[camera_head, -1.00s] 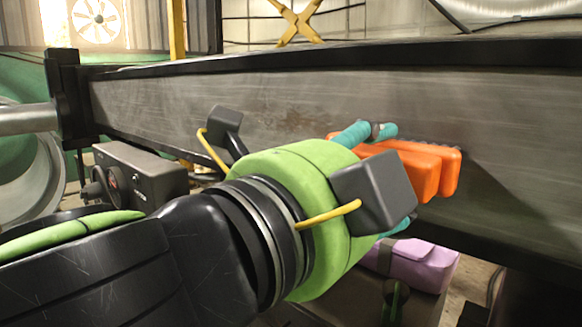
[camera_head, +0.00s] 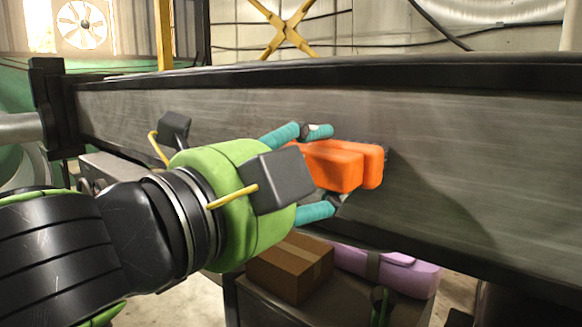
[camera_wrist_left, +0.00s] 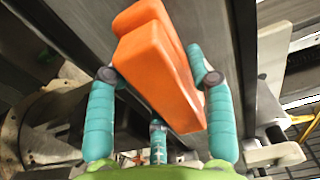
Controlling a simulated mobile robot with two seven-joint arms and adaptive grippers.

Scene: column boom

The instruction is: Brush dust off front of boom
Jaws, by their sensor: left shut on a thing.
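The boom (camera_head: 450,150) is a long dark grey beam running across the head view, its front face lightly streaked. My left gripper (camera_head: 318,172), green with teal fingers, is shut on an orange brush (camera_head: 345,165). The brush's dark bristle side is against or very close to the boom's front face, about mid-height. In the left wrist view, the orange brush (camera_wrist_left: 160,65) sits between the teal fingers (camera_wrist_left: 160,95), with the boom behind it. The bristles are mostly hidden by the orange body. My right gripper is not in view.
Below the boom, a cardboard box (camera_head: 290,266) and a purple rolled case (camera_head: 385,268) rest on a dark surface (camera_head: 300,312). A dark flange (camera_head: 53,108) ends the boom at the left. The boom's face to the right of the brush is clear.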

